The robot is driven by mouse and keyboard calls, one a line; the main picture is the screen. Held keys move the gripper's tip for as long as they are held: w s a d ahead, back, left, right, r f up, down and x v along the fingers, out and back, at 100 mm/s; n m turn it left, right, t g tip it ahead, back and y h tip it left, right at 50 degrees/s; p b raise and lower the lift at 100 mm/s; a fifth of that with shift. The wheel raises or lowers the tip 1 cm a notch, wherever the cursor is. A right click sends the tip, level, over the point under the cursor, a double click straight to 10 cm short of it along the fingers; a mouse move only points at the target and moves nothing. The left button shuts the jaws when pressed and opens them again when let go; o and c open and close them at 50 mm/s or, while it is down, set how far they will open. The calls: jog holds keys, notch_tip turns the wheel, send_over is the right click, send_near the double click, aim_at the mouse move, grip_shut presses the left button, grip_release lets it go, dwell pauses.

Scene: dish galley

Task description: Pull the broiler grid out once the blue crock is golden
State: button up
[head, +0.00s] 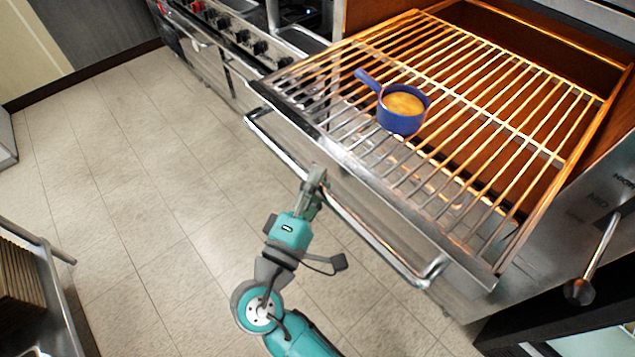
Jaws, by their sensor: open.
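The broiler grid (470,95) is a rack of metal bars that extends out of the glowing orange broiler. A steel front with a long bar handle (375,240) runs along its near edge. The blue crock (402,122) sits upright on the grid, left of its middle, with its handle pointing up and left. Its contents look golden yellow. My gripper (316,178) is open at the handle bar, near the bar's left part. I cannot tell whether the fingers touch the bar or stand around it. My gripper holds nothing that I can see.
A steel range with red and black knobs (240,37) stands at the back left. A lever with a dark knob (579,291) sticks out at the right of the broiler. A steel cart or rack (62,300) stands at the lower left. The tiled floor (140,190) between is clear.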

jog(key=v, duration=1.2)
dwell(0.4)
jog(key=d+f+n+g+y, duration=0.25)
jog(key=d+f+y, duration=0.45)
jog(key=d+f, duration=0.7)
jog(key=s+d+f+m+g+y, duration=0.2)
jog(key=s+d+f+y, duration=0.15)
jog(key=s+f, duration=0.45)
jog(key=s+d+r+m+t, duration=0.2)
jog(key=s+d+r+m, duration=0.1)
jog(key=s+r+m, duration=0.8)
jog(key=s+m, duration=0.2)
jog(key=s, duration=0.2)
jog(key=shift+d, duration=0.35)
